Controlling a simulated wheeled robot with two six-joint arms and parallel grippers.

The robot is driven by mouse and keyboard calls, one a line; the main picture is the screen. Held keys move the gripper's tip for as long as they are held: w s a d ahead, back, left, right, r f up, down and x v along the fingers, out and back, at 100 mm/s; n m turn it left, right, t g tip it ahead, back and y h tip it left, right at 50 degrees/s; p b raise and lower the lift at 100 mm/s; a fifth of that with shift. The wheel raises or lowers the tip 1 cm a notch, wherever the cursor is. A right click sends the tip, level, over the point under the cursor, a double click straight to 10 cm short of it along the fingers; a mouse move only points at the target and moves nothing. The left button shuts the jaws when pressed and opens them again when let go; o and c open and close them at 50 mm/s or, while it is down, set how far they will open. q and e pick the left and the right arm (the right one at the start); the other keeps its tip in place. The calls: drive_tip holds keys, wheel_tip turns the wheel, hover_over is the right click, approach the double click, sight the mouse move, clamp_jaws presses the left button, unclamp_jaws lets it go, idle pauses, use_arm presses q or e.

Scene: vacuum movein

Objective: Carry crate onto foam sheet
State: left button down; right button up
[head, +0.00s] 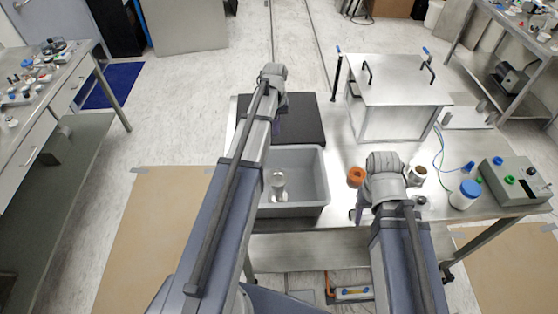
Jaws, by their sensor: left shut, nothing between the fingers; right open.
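The grey crate (317,205) stands on the near part of the metal table. Its left side is hidden by my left arm. A shiny, light-coloured object (279,183) is inside it. The dark foam sheet (306,122) lies flat on the table just behind the crate; my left arm covers part of it. My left gripper (280,104) is over the foam sheet, beyond the crate, shut and empty. My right gripper (362,206) is at the table's front, right of the crate and apart from it. It is open, and its fingers are mostly hidden by the wrist.
An orange cylinder (356,177) stands between the crate and my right wrist. A large metal box (395,88) stands behind it. A spool (417,175), a blue-lidded jar (465,194) and a control box (515,180) are at the right.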

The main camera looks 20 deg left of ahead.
sight(277, 158)
use_arm(q)
drive_tip(key=shift+w+f+b, duration=0.15)
drive_tip(key=shift+f+b, duration=0.25)
drive_tip(key=shift+f, duration=0.2)
drive_tip(key=shift+w+f+b, duration=0.15)
drive_tip(key=shift+f+b, duration=0.2)
drive_tip(key=shift+f, duration=0.2)
wheel_tip(277, 158, down, 10)
drive_tip(key=b, duration=1)
drive_tip(key=shift+s+d+f, duration=0.15)
drive_tip(key=shift+s+f, duration=0.05)
drive_tip(key=shift+s, duration=0.15)
drive_tip(key=shift+s+d+r, duration=0.15)
drive_tip(key=shift+s+d, duration=0.25)
drive_tip(key=shift+s, duration=0.35)
drive_tip(key=shift+s+d+r, duration=0.1)
drive_tip(key=shift+s+d, duration=0.25)
drive_tip(key=shift+s, duration=0.35)
